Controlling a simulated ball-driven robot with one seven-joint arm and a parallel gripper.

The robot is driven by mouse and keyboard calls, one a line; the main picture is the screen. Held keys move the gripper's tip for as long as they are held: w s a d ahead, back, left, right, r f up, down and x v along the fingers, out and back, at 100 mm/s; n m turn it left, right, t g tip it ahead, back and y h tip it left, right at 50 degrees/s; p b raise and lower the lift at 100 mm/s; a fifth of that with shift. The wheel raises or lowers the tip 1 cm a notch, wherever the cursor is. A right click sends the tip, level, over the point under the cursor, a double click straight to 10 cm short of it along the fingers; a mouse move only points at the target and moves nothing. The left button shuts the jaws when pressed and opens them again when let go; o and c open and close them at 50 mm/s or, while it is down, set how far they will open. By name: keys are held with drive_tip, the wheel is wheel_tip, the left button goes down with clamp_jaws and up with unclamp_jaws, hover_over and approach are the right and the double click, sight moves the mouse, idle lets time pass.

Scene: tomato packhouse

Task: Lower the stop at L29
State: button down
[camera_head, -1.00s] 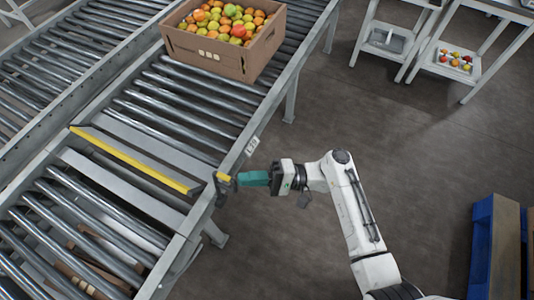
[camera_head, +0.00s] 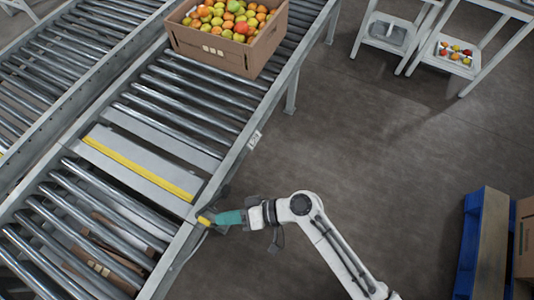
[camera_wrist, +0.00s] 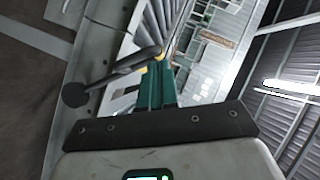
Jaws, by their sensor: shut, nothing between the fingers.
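The stop (camera_head: 137,168) is a yellow-edged bar across the near conveyor. It lies level with the grey plates on both sides. A white tag (camera_head: 254,140) is on the conveyor's side rail; its text is too small to read surely. A yellow-ended lever (camera_head: 204,220) is at the rail's outer side, by the end of the stop. My gripper (camera_head: 216,218) has teal fingers, shut and empty, with their tips at this lever.
A carton of tomatoes (camera_head: 228,35) stands on the rollers upstream. Another carton shows beneath the near rollers. White stands (camera_head: 470,55) are at the back right, and a blue pallet (camera_head: 470,245) is at the right. The floor between is clear.

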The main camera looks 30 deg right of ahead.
drive_tip(key=shift+s+a+f+n+h, duration=0.3)
drive_tip(key=shift+s+a+f+h, duration=0.1)
drive_tip(key=shift+s+a+f, duration=0.1)
